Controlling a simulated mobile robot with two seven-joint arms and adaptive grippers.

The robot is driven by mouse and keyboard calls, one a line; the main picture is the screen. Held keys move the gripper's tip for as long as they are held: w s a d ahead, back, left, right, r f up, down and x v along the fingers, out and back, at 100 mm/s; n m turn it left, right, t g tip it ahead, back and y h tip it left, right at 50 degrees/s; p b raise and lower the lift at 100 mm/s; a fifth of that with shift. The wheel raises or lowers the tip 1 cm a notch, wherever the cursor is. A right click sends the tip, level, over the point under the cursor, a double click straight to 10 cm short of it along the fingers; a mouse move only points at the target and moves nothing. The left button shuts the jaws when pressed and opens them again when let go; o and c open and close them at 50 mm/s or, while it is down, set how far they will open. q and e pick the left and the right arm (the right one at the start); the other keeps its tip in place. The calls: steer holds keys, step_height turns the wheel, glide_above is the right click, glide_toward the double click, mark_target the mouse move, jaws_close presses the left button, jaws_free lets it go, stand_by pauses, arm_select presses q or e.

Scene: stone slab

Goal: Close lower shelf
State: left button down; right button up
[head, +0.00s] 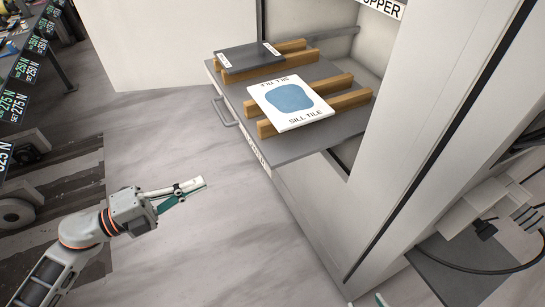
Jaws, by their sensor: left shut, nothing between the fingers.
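A grey pulled-out shelf (222,93) sticks out of a white cabinet (310,205), with a metal handle (224,112) on its front edge. A label on its front is too oblique to read. Wooden bars on the shelf carry a white sill tile (270,98) with a blue patch and a dark slab (250,57). My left gripper (202,183) is shut and empty, over the floor in front of the shelf, nearer than the handle and apart from it. A small white and green tip at the bottom edge looks like my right gripper (381,300); its jaws are cut off.
A sign ending in "PPER" (384,7) is on the cabinet above the opening. A rack with torque-like number labels (14,103) stands at the left. The floor between is clear.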

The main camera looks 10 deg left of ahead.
mark_target(265, 161)
arm_select(q)
steer(key=shift+m+g, duration=0.4)
steer(key=shift+m, duration=0.1)
steer(key=x, duration=1.4)
steer(key=shift+f, duration=0.2)
steer(key=shift+w+d+b, duration=0.1)
steer(key=shift+d+b, duration=0.15)
steer(key=shift+b, duration=0.05)
steer(key=shift+r, duration=0.1)
arm_select(e)
steer(key=shift+r, duration=0.1)
